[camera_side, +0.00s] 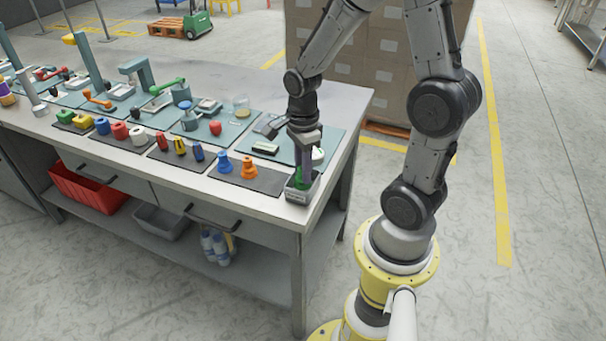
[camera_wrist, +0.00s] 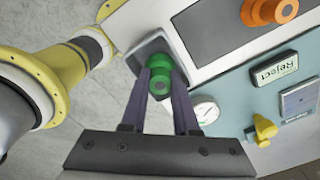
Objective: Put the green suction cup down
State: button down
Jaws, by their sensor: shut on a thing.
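The green suction cup (camera_wrist: 160,70) is between the fingertips of my gripper (camera_wrist: 161,84) in the wrist view. My gripper is shut on it. In the side view my gripper (camera_side: 303,165) points down over a small grey bin (camera_side: 299,194) at the right front corner of the bench, and a bit of the green suction cup (camera_side: 300,182) shows at the bin's opening. The bin (camera_wrist: 138,52) also shows around the cup in the wrist view. Whether the cup touches the bin's floor is hidden.
A blue suction cup (camera_side: 224,163) and an orange one (camera_side: 249,168) stand on a dark mat (camera_side: 262,183) left of the bin. A "Reject" label block (camera_wrist: 274,69) and a round dial (camera_wrist: 206,110) lie close by. The bench edge is right beside the bin.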

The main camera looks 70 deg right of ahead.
jog(key=shift+f, duration=0.95)
jog(key=shift+f, duration=0.2)
jog(key=c, duration=0.9)
grip_release()
jog(key=shift+c, duration=0.2)
